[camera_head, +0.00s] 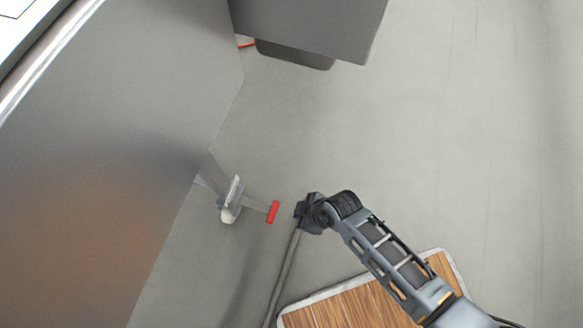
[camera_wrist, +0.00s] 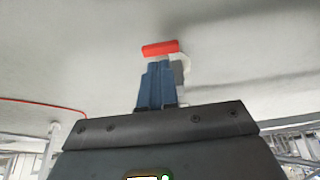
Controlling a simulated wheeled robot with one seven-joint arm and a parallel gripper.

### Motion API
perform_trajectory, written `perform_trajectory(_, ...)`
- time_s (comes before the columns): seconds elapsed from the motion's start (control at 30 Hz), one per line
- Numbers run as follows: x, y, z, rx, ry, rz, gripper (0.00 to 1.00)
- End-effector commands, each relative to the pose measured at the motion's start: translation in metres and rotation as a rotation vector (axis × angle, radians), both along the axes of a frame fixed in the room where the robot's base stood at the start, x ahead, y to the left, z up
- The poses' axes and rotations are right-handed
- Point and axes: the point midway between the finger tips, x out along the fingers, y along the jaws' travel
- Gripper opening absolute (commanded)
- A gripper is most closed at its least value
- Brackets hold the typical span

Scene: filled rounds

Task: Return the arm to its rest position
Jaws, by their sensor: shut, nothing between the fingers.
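My arm (camera_head: 388,255) reaches in from the lower right of the head view, bent, with its dark end (camera_head: 307,212) at the middle. My gripper (camera_wrist: 160,70) shows in the wrist view as blue-grey fingers close together, shut and empty. A red bar (camera_head: 273,212) is just left of the arm's end in the head view, on a thin grey strip. It also shows beyond the fingertips in the wrist view (camera_wrist: 160,48). I cannot tell whether the fingers touch it. A whitish piece (camera_head: 231,200) sits on the strip, left of the bar.
A large grey panel (camera_head: 110,120) fills the left of the head view. A dark grey box (camera_head: 310,25) is at the top. A wood-slatted surface with a pale rim (camera_head: 310,298) lies partly under my arm. Grey floor (camera_head: 480,130) is clear on the right.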

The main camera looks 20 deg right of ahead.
Motion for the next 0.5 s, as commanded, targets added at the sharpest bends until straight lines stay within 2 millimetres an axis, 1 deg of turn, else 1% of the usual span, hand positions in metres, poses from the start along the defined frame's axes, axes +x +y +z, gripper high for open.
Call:
perform_trajectory(0.03, -0.0024, -0.0024, 0.0039, -0.001, 0.001, -0.001, 0.0)
perform_trajectory(0.13, -0.0037, -0.0046, 0.0064, 0.0, 0.0, 0.0, 0.0)
perform_trajectory(0.5, -0.0039, -0.0052, 0.0063, 0.0, 0.0, 0.0, 0.0)
